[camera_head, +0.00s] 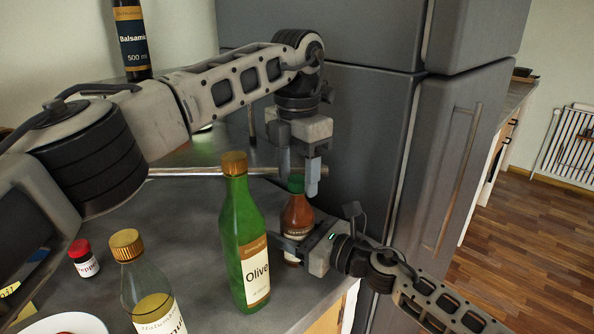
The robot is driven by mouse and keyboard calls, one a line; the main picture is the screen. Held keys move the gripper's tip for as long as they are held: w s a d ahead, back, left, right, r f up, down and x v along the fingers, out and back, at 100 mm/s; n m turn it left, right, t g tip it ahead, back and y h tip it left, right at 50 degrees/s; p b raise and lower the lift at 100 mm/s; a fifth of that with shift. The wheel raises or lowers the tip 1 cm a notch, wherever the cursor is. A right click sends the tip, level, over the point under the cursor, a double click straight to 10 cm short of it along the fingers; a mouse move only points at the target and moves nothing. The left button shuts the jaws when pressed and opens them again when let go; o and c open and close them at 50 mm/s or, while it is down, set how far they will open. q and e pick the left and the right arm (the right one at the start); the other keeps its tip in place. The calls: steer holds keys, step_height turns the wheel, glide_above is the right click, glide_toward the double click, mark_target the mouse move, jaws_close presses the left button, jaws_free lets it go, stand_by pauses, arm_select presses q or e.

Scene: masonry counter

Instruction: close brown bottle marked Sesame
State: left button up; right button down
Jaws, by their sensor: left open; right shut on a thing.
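The brown bottle (298,216) with a green cap (296,184) stands upright near the counter's right edge; its label is too small and covered to read. My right gripper (294,248) is shut on the bottle's lower body from the right. My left gripper (298,176) points straight down over the bottle, open, with its fingertips at the height of the cap, one on each side of it in the picture. Whether a finger touches the cap I cannot tell. The cap sits on the bottle's neck; how tightly I cannot tell.
A tall green Olive bottle (244,240) stands close to the left of the brown bottle. A clear gold-capped bottle (148,290), a red-capped pepper jar (84,260) and a white plate (68,324) are at the front left. A Balsamic bottle (132,40) stands behind. The grey fridge (375,140) rises behind my grippers.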

arm_select(q)
step_height(320, 180, up, 8)
steer(key=shift+f, duration=0.25)
arm_select(e)
steer(key=shift+c, duration=2)
jaws_free()
arm_select(q)
step_height(320, 180, down, 4)
steer(key=b, duration=0.3)
steer(key=shift+r, duration=0.25)
steer(key=shift+b, duration=0.3)
arm_select(e)
steer(key=v, duration=1.6)
